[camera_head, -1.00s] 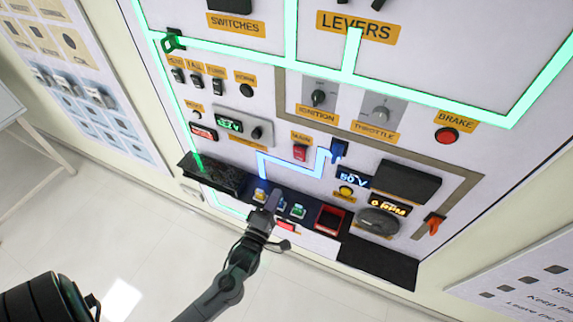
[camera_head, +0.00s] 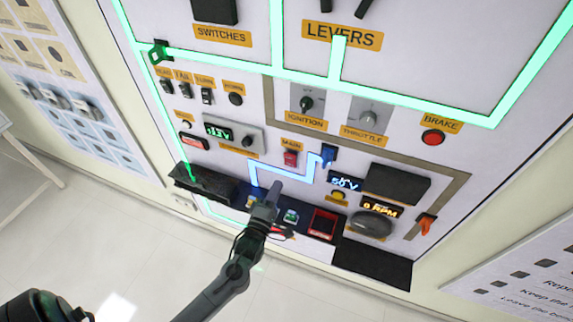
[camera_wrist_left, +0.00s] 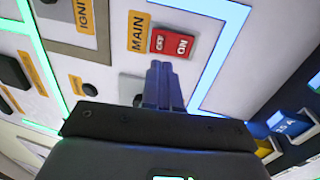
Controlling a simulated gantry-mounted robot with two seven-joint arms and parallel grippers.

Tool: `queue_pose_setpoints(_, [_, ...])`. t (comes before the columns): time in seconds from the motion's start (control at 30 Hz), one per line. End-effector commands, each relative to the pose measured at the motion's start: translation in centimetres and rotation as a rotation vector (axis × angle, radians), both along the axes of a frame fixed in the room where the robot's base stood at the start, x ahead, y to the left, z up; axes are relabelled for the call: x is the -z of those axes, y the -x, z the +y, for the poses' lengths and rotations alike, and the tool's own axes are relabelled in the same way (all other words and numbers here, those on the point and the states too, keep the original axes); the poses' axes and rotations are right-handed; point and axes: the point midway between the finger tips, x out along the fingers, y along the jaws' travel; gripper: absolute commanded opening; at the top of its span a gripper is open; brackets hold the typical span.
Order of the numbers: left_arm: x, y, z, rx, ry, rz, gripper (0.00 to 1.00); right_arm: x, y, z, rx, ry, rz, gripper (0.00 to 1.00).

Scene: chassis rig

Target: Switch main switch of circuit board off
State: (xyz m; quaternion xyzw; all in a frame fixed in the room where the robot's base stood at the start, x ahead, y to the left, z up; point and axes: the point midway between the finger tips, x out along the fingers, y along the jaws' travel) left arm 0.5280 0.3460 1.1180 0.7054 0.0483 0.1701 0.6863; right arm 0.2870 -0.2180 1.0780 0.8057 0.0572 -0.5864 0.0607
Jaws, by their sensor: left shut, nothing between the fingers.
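The main switch (camera_head: 291,158) is a small red rocker under the orange MAIN label on the upright circuit board (camera_head: 230,105). In the left wrist view the red switch (camera_wrist_left: 171,43) shows the words OFF and ON, close beyond my fingertips. My left gripper (camera_head: 274,188) is shut and empty, just below the switch in the head view. In the left wrist view its shut fingers (camera_wrist_left: 160,68) point at the switch's lower edge. I cannot tell whether they touch it. My right gripper is not in view.
A blue lever (camera_head: 329,154) and a lit 50 V display (camera_head: 345,184) are right of the switch. An ignition knob (camera_head: 306,103) sits above.

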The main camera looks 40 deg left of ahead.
Motion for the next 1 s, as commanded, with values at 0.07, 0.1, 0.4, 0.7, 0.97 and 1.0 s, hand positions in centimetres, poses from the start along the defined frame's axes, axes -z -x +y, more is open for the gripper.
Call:
queue_pose_setpoints(0.07, [-0.6,-1.6,0.5,0.001,-0.002,-0.002,0.00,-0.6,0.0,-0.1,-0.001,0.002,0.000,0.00])
queue_pose_setpoints(0.1, [-0.8,-2.3,0.8,0.001,-0.003,-0.002,0.00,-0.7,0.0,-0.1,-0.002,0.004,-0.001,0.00])
queue_pose_setpoints(0.4, [-1.4,-6.6,2.1,0.001,-0.001,-0.001,0.00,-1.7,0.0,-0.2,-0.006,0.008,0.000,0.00])
queue_pose_setpoints(0.7, [-1.5,-8.2,2.6,0.000,-0.001,0.000,0.00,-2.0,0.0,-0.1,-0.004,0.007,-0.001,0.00])
queue_pose_setpoints(0.97, [-1.5,-8.2,2.6,0.001,0.000,0.000,0.00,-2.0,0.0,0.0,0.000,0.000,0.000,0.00])
queue_pose_setpoints(1.0, [-1.5,-8.2,2.6,0.001,0.000,0.000,0.00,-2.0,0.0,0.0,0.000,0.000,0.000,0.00])
